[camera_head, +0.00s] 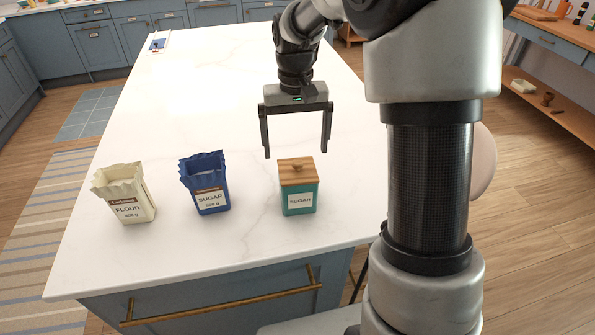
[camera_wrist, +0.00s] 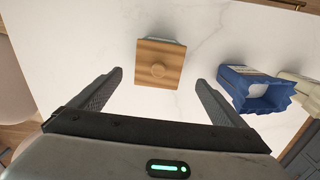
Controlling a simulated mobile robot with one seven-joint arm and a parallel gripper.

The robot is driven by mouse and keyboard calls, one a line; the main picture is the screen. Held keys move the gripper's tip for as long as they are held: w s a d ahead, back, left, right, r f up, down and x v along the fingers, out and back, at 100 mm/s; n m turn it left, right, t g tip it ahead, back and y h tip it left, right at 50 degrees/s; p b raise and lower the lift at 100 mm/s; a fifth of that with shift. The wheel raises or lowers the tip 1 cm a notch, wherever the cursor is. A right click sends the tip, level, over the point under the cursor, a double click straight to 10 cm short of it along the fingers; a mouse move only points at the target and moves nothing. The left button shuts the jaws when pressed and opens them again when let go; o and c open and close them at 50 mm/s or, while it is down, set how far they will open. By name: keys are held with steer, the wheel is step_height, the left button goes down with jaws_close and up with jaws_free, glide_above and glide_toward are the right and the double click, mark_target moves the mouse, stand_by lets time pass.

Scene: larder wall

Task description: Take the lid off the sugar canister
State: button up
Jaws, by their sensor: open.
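The sugar canister (camera_head: 299,200) is teal with a white SUGAR label and stands upright near the front edge of the white island. The gripper also shows in the wrist view (camera_wrist: 158,78). Nothing touches the lid.
An open blue sugar bag (camera_head: 207,184) stands left of the canister, and an open cream flour bag (camera_head: 126,195) farther left. The white countertop (camera_head: 200,110) behind them is mostly clear. A small blue and white item (camera_head: 157,44) lies at the far left corner.

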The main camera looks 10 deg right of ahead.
mark_target(298, 161)
steer(key=shift+s+d+f, duration=0.1)
steer(key=shift+s+f, duration=0.05)
steer(key=shift+f, duration=1.35)
steer(key=shift+s+d+f, duration=0.1)
steer(key=shift+f, duration=1.35)
steer(key=c, duration=1.2)
steer(key=shift+o, duration=0.2)
steer(key=r, duration=0.8)
steer(key=shift+d+r, duration=0.35)
steer(key=shift+d, duration=0.05)
steer(key=shift+n, duration=0.4)
steer(key=d+f+b, duration=0.2)
steer(key=d+f, duration=0.3)
steer(key=s+d+f+b, duration=0.1)
steer(key=d+f+b, duration=0.1)
steer(key=d+f, duration=0.3)
steer(key=d+f+b, duration=0.2)
steer(key=d+f, duration=0.2)
steer(key=f, duration=0.1)
steer(key=shift+s+d+b, duration=0.25)
steer(key=shift+d+b, duration=0.15)
steer(key=shift+f, duration=2.05)
